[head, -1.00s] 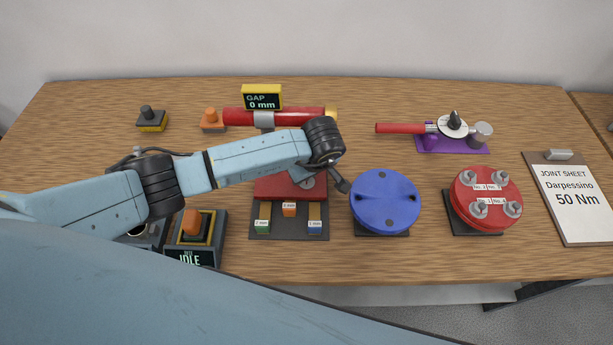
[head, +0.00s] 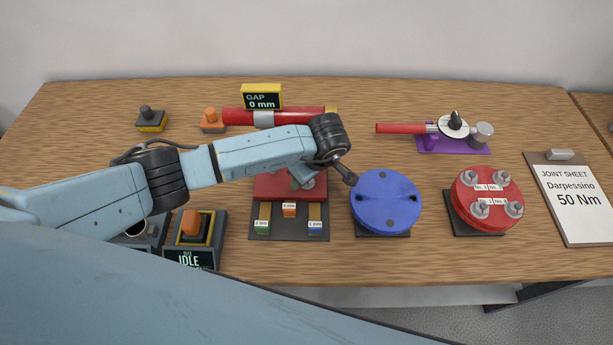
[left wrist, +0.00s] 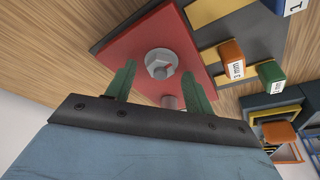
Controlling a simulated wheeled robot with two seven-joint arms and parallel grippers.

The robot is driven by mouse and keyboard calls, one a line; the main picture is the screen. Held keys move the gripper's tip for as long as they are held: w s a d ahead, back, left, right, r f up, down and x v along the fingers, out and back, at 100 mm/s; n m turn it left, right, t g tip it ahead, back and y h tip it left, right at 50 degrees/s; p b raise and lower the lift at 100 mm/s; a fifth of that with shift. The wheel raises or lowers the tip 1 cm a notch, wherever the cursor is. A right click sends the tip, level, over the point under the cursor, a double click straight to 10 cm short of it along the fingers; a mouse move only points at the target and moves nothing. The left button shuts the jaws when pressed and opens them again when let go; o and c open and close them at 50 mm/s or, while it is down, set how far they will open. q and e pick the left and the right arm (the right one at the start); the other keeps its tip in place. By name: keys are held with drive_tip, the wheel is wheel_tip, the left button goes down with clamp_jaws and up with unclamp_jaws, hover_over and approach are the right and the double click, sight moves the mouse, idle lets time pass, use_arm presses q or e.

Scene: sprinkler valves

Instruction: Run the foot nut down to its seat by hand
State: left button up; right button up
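A hex nut on a round washer (left wrist: 160,63) sits on a red plate (left wrist: 135,40) in the left wrist view. I cannot tell for sure whether it is the foot nut. My left gripper (left wrist: 159,72) is open, its two green fingers apart, with the nut showing between and just beyond the fingertips. A second stud or nut (left wrist: 171,101) shows lower, by the right finger. In the head view the red plate (head: 265,188) is partly under my left arm, which hides most of the gripper and nut. My right gripper is not in view.
Several labelled blocks (head: 289,209) stand before the red plate. A blue disc (head: 385,198) and a red flange with several nuts (head: 486,198) are to the right. A red-handled wrench (head: 400,128) lies behind. The gap display (head: 262,102) reads 0 mm.

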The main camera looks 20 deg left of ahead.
use_arm(q)
drive_tip(key=p+v, duration=0.4)
drive_tip(key=v, duration=0.2)
drive_tip(key=shift+r, duration=0.15)
idle(0.3)
drive_tip(key=shift+c, duration=0.3)
